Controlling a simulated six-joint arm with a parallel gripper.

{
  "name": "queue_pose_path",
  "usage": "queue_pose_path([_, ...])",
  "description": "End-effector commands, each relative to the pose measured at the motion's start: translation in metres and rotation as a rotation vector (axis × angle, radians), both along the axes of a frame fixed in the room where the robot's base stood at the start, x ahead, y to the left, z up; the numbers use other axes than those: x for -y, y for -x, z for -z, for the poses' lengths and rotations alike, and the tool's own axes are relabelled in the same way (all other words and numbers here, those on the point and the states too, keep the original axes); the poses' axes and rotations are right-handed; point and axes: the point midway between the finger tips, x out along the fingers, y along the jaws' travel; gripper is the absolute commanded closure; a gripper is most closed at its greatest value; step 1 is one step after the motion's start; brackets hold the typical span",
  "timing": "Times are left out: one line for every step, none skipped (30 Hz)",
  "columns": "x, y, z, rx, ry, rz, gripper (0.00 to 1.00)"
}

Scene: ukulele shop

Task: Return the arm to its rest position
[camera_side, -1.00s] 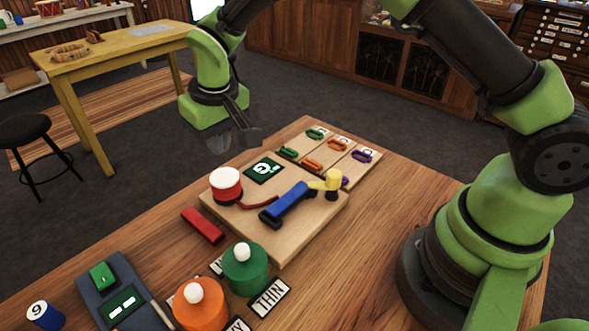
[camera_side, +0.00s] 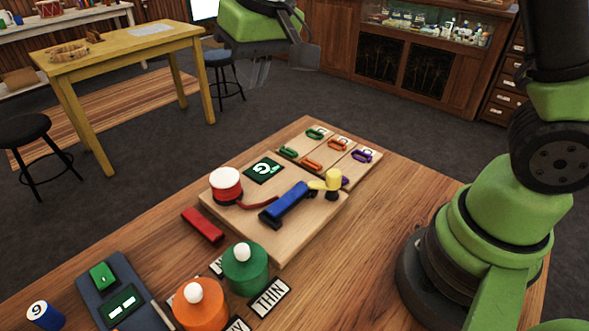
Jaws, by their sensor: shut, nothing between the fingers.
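My gripper (camera_side: 257,72) hangs high up near the top of the side view, above and beyond the workbench. Its fingers look thin and see-through, pointing down, shut with nothing in them. It is well clear of everything on the bench. The green and black arm base stands at the right of the bench, and the upper arm rises upright out of the top of the view. The links joining it to the gripper are out of view.
The wooden bench (camera_side: 375,215) bears a board (camera_side: 290,240) with a red-and-white spool (camera_side: 226,185) and a blue tool (camera_side: 287,203). Several coloured loops lie behind it. Orange (camera_side: 199,306) and green (camera_side: 246,272) lidded pots stand in front. A grey device (camera_side: 118,290) lies front left.

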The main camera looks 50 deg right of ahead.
Motion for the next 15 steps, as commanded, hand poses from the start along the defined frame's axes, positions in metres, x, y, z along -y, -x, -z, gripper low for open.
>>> queue_pose_path([0.007, 0.015, -0.018, 0.027, -0.018, 0.020, 1.00])
queue_pose_path([0.011, 0.024, -0.027, 0.040, -0.028, 0.031, 1.00])
queue_pose_path([0.016, 0.037, -0.037, 0.055, -0.043, 0.045, 1.00])
queue_pose_path([0.019, 0.046, -0.044, 0.069, -0.053, 0.056, 1.00])
queue_pose_path([0.022, 0.056, -0.050, 0.082, -0.063, 0.067, 1.00])
queue_pose_path([0.026, 0.070, -0.057, 0.099, -0.078, 0.080, 1.00])
queue_pose_path([0.029, 0.080, -0.062, 0.112, -0.087, 0.090, 1.00])
queue_pose_path([0.031, 0.090, -0.066, 0.126, -0.096, 0.099, 1.00])
queue_pose_path([0.034, 0.104, -0.070, 0.143, -0.110, 0.111, 1.00])
queue_pose_path([0.037, 0.114, -0.072, 0.156, -0.120, 0.122, 1.00])
queue_pose_path([0.038, 0.125, -0.074, 0.170, -0.129, 0.131, 1.00])
queue_pose_path([0.040, 0.138, -0.076, 0.188, -0.142, 0.142, 1.00])
queue_pose_path([0.042, 0.147, -0.076, 0.199, -0.150, 0.150, 1.00])
queue_pose_path([0.043, 0.156, -0.076, 0.211, -0.157, 0.158, 1.00])
queue_pose_path([0.043, 0.166, -0.075, 0.225, -0.168, 0.166, 1.00])
